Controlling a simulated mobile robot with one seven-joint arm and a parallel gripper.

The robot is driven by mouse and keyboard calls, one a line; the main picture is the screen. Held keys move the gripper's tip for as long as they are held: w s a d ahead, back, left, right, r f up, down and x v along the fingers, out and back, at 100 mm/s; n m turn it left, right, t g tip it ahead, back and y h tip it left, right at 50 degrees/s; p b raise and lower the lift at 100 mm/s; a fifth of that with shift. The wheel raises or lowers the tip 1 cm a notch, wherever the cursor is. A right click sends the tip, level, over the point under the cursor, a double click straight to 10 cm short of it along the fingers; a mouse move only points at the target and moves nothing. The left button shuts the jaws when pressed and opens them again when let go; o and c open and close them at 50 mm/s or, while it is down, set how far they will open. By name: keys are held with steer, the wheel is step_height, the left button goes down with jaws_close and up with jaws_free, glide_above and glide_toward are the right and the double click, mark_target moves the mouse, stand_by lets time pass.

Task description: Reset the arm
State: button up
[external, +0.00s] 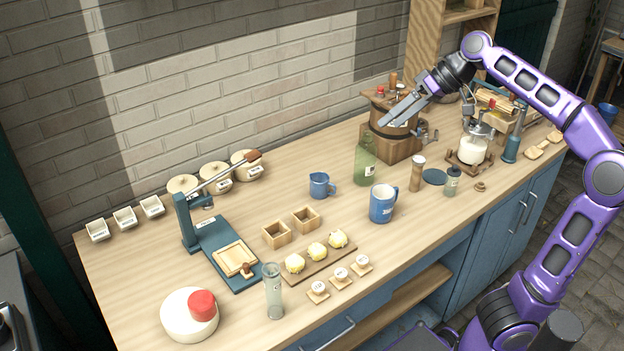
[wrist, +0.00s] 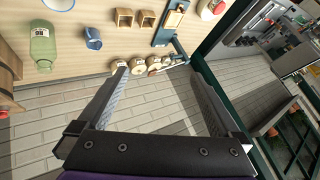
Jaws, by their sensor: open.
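My gripper (external: 402,108) is open and empty, held in the air at the end of my purple arm. In the external view it is raised above the counter, in front of the wooden churn (external: 390,147) and above the green bottle (external: 366,165). In the wrist view its two long fingers (wrist: 160,100) are spread wide with nothing between them up close; the brick wall and the row of round crocks (wrist: 138,66) show beyond. The green bottle also shows at the left of the wrist view (wrist: 43,45).
The wooden counter (external: 130,270) holds a blue mug (external: 383,203), a small blue cup (external: 321,185), a blue press (external: 222,250), wooden boxes (external: 277,235), a board of yellow pieces (external: 317,251) and a glass jar (external: 474,147). The brick wall (external: 250,80) stands behind.

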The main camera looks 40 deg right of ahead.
steer(key=s+a+f+n+g+h+p, duration=0.1)
steer(key=s+a+f+g+h, duration=0.15)
steer(key=s+f, duration=0.9)
steer(key=s+a+f+n+g+h+p, duration=0.1)
steer(key=s+f+n+g+h, duration=0.2)
steer(key=s+f, duration=0.8)
steer(key=w+r+m+t+h+p, duration=0.1)
steer(key=w+r+m+t, duration=0.4)
steer(key=w, duration=0.1)
steer(key=shift+r+m, duration=0.25)
steer(key=shift+m, duration=0.15)
